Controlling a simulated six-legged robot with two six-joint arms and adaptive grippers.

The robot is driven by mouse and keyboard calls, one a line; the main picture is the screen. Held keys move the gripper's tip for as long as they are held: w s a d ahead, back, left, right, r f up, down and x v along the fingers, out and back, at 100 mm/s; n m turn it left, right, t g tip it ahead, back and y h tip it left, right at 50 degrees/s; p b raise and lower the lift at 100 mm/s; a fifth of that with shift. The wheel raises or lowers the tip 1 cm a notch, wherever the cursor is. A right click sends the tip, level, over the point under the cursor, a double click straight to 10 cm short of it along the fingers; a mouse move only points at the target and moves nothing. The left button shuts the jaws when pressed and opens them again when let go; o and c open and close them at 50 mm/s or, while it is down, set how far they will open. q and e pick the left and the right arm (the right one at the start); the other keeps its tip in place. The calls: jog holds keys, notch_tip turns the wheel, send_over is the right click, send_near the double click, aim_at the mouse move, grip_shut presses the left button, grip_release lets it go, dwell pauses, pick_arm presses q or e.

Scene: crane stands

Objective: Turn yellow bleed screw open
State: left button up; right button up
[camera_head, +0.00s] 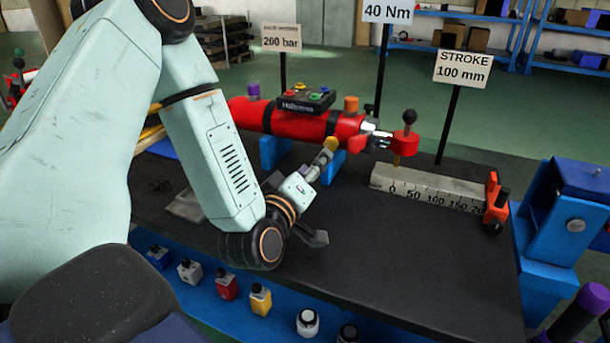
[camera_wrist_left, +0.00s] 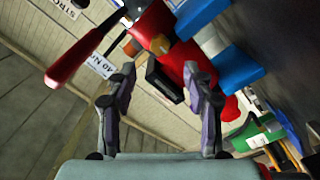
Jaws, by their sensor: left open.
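The yellow bleed screw (camera_head: 331,144) sits at the near side of the red cylinder (camera_head: 295,124), close to its right end. In the left wrist view the yellow bleed screw (camera_wrist_left: 160,44) lies just beyond the fingertips, against the red cylinder (camera_wrist_left: 202,68). My left gripper (camera_head: 322,163) is right below and in front of the screw in the head view. In the wrist view my left gripper (camera_wrist_left: 158,76) has its two fingers apart, with nothing clearly held between them. The exact gap between fingertips and screw is hard to tell. My right gripper is not in view.
The cylinder rests on blue supports (camera_head: 274,152) on a dark table (camera_head: 350,235). An orange knob (camera_head: 351,104) stands on the cylinder. A stroke ruler (camera_head: 430,186) lies to the right. Several coloured blocks line the front blue ledge (camera_head: 205,292). Signs on posts stand behind.

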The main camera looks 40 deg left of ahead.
pick_arm(q)
jog(key=shift+v, duration=2)
jog(key=m+b, duration=0.4)
jog(key=m, duration=0.2)
send_near(330, 144)
jog(key=d+x, duration=0.1)
jog(key=x, duration=0.1)
jog(key=shift+a+b+x, duration=0.15)
jog(key=shift+b+x, duration=0.15)
jog(key=shift+x, duration=1.1)
jog(key=shift+a+b+x, duration=0.2)
jog(key=shift+b+x, duration=0.1)
jog(key=shift+x, duration=1.1)
jog(key=shift+a+b+x, duration=0.15)
jog(key=shift+b+x, duration=0.15)
jog(key=shift+x, duration=1.05)
jog(key=shift+s, duration=0.1)
jog(key=shift+c, duration=0.4)
